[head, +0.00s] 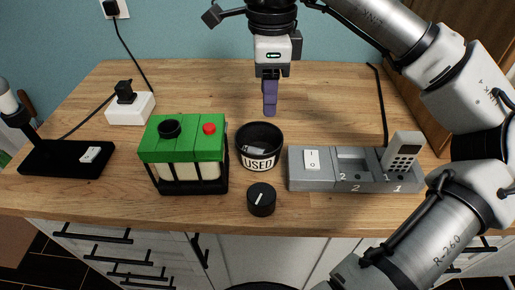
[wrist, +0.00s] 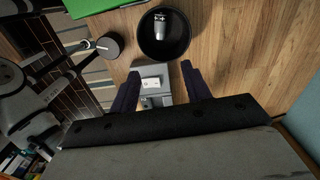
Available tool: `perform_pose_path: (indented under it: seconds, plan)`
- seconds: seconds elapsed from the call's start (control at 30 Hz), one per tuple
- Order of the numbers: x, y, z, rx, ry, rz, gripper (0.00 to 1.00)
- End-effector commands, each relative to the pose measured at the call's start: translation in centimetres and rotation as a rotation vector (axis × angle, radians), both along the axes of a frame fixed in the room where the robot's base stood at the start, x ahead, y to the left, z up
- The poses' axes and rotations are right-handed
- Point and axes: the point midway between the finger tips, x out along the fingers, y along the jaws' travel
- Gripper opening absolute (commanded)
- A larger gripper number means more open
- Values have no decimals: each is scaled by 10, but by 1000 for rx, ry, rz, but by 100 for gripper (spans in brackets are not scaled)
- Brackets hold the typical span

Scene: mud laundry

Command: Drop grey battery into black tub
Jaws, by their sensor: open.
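The black tub (head: 277,158), labelled USED, stands on the wooden counter right of the green box. A grey battery (wrist: 160,27) lies inside the tub in the wrist view; it also shows inside the tub in the head view (head: 254,150). My gripper (head: 269,112) hangs above the counter, just behind and slightly right of the tub in the head view. In the wrist view my gripper (wrist: 160,77) has its two purple fingers apart with nothing held between them. The tub's rim (wrist: 142,48) lies beyond the fingertips, apart from them.
The green-topped box (head: 183,138) stands left of the tub. A black dial (head: 261,199) is in front. A grey numbered dock (head: 325,179) with a keypad device (head: 402,151) is at right. A white socket block (head: 130,108) and black stand (head: 65,158) are left. The back counter is clear.

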Motion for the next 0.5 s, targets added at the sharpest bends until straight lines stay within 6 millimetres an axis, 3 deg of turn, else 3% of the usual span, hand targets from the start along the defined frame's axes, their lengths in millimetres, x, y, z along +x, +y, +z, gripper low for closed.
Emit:
perform_pose_path:
  seconds: [0.2, 0.5]
  plan:
    - [0, 0, 45, -3, -1, -1, 48]
    - [0, 0, 65, -1, 0, 1, 48]
